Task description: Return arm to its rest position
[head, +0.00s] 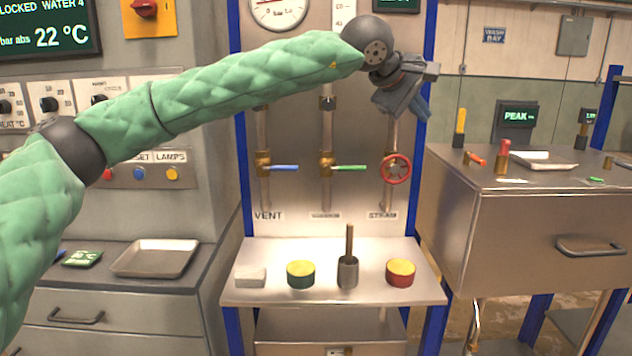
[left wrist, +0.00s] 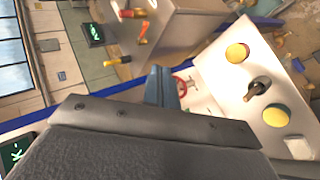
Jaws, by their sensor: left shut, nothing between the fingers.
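My left arm, in a green quilted sleeve, comes in from the left in the head view and reaches across in front of the valve panel. My left gripper (head: 418,108) is at the panel's upper right, above the red steam wheel (head: 397,168) and apart from it. Its blue-grey fingers point down and right. They are shut and empty. In the left wrist view the fingers (left wrist: 160,86) show at the middle, with part of the red wheel (left wrist: 184,86) just beyond them. My right gripper is in neither view.
Below the panel, a steel shelf (head: 325,290) holds a white block (head: 250,276), a green tin (head: 300,280), a cup with a handle (head: 348,272) and a red tin (head: 400,280). A steel cabinet (head: 520,235) stands at right. An empty tray (head: 155,258) lies on the left counter.

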